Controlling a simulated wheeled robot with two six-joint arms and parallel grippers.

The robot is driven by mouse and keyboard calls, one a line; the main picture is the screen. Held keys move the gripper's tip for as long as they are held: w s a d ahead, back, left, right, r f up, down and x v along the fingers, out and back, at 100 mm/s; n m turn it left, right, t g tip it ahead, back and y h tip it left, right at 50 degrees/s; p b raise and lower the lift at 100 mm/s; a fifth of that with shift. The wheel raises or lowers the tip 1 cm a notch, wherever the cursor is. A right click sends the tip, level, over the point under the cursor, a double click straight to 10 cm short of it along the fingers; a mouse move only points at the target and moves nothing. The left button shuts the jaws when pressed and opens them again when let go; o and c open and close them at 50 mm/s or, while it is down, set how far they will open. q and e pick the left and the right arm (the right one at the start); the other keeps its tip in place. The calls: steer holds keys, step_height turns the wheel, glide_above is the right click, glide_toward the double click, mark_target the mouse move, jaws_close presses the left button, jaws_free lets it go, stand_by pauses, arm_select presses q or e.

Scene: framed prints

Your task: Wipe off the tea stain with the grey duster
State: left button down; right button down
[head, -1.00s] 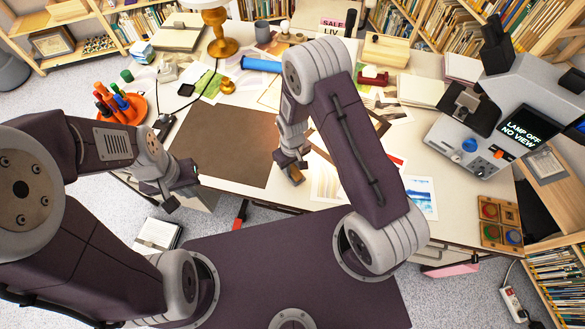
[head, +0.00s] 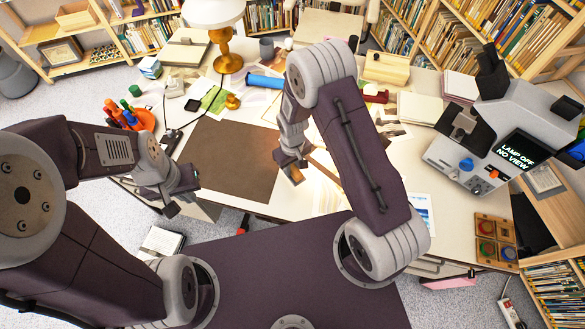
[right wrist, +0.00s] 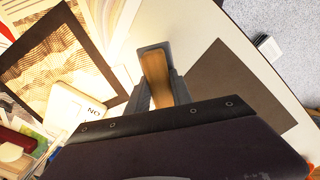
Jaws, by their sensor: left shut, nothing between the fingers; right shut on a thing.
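My right gripper (head: 292,175) is shut on a small tan wooden piece, low over the desk just right of the brown mat (head: 225,160). In the right wrist view the tan piece (right wrist: 156,78) sits between the fingers, with a dark grey end beyond it. I cannot tell for sure whether it is the grey duster. My left gripper (head: 178,203) is shut and empty, at the desk's front left edge. I cannot make out a tea stain; my right arm hides part of the desk.
A dark-framed print (right wrist: 62,62) lies near the right gripper. A pen holder (head: 143,121), a brass lamp (head: 226,62), a blue roll (head: 265,81) and a grey machine (head: 470,150) stand around the desk. The brown mat is bare.

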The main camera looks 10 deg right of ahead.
steer(key=shift+r+p, duration=0.3)
steer(key=shift+r, duration=0.35)
steer(key=shift+s+r, duration=0.15)
steer(key=shift+r, duration=0.25)
steer(key=shift+f, duration=0.1)
